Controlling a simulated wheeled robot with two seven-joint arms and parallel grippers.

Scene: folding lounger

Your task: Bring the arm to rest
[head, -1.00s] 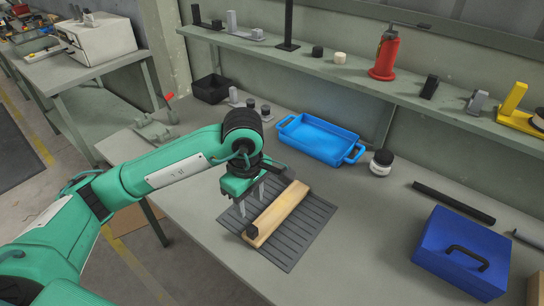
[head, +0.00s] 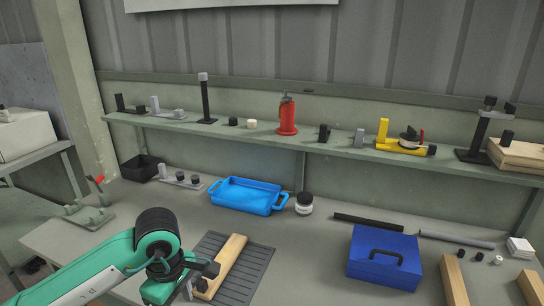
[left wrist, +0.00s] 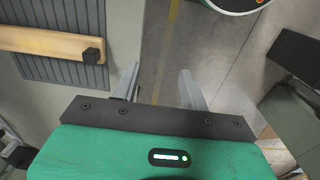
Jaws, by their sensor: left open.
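My left arm comes in from the lower left of the head view. Its gripper is cut off low in that view, left of a wooden bar (head: 228,262) on a dark ribbed mat (head: 250,277). In the left wrist view my left gripper (left wrist: 160,86) is open, with nothing between its two grey fingers. Its fingers show against the bench edge and the floor. The wooden bar (left wrist: 45,42) with a black block (left wrist: 92,56) on its end lies to the left there, apart from the fingers. My right gripper is in neither view.
On the bench stand a blue tray (head: 240,206), a white-and-black jar (head: 304,204), a blue toolbox (head: 385,270) and a black bin (head: 140,168). A shelf (head: 350,152) behind holds a red bottle-shaped tool (head: 287,116) and several fixtures. A red-handled clamp (head: 90,208) sits at left.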

